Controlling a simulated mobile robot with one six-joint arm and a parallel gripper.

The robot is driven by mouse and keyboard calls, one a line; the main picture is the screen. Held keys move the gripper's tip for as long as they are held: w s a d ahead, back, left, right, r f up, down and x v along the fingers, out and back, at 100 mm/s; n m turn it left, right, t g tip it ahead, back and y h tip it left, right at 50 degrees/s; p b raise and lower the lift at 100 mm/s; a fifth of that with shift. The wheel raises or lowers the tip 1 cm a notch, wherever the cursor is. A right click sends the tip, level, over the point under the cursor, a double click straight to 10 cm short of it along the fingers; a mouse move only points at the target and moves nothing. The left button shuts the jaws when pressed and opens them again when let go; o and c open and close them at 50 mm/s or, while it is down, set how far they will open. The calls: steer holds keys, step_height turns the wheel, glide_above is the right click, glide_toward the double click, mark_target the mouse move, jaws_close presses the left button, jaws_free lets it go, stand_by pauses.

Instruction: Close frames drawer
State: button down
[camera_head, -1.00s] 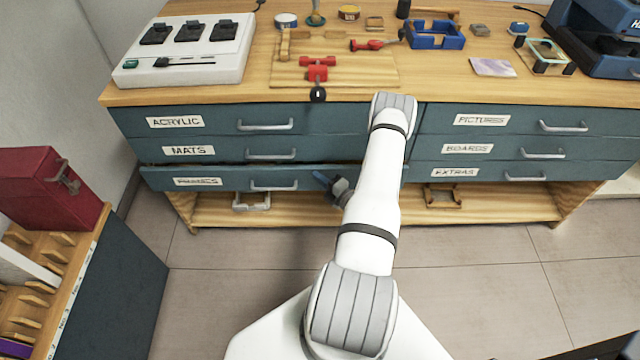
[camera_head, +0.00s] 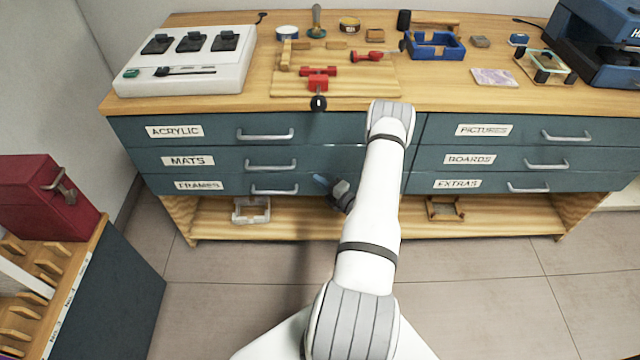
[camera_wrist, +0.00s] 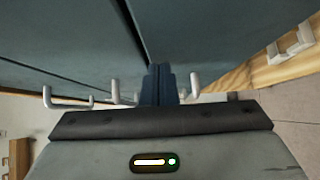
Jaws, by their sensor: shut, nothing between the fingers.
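The frames drawer (camera_head: 225,187) is the lowest on the left side of the bench, with a FRAMES label and a grey bar handle (camera_head: 274,190). Its front looks flush, or almost flush, with the mats drawer (camera_head: 220,160) above it. My gripper (camera_head: 322,181) is shut and empty, at the right part of the frames drawer front. In the wrist view my shut fingers (camera_wrist: 165,84) point at teal drawer fronts, with bar handles showing on both sides. I cannot tell whether the fingertips touch the front.
The acrylic drawer (camera_head: 220,132) and the right-hand drawers look shut. A white frame (camera_head: 251,210) lies on the open lower shelf (camera_head: 300,225). A red case (camera_head: 45,198) stands on a rack at the left. The floor before the bench is clear.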

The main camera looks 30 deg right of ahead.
steer(key=shift+s+r, duration=0.1)
steer(key=s, duration=1.3)
steer(key=shift+a, duration=0.15)
